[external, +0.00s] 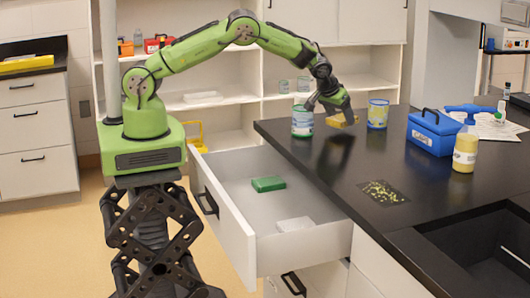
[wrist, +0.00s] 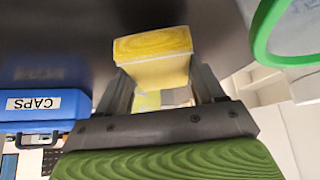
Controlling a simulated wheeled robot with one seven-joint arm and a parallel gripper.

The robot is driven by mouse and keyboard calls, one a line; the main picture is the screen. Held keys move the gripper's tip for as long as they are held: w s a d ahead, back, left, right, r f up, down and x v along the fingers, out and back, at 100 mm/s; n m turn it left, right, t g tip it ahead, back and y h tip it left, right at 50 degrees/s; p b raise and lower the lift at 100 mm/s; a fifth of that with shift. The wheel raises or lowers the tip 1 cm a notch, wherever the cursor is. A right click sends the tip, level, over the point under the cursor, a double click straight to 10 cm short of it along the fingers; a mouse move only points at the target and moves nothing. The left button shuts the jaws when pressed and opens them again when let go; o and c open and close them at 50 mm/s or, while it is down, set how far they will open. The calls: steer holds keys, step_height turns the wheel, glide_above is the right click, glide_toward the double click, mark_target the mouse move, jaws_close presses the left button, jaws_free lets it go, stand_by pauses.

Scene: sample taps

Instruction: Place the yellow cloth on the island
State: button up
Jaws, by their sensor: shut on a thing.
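The yellow cloth (external: 342,120) looks like a small folded block. It is between the fingertips of my gripper (external: 333,104), over the black top of the island (external: 300,170) near its far left end. A dark shadow lies on the top below, and the cloth appears slightly above the surface; exact contact is hard to tell. In the wrist view, the yellow cloth (wrist: 152,58) fills the space between the two fingers of my gripper (wrist: 160,85), with the dark top beyond it.
An open drawer (external: 225,225) juts out left; the island's middle is mostly clear.

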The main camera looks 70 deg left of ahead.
steer(key=shift+f, duration=1.25)
steer(key=o, duration=1)
steer(key=shift+r, duration=0.15)
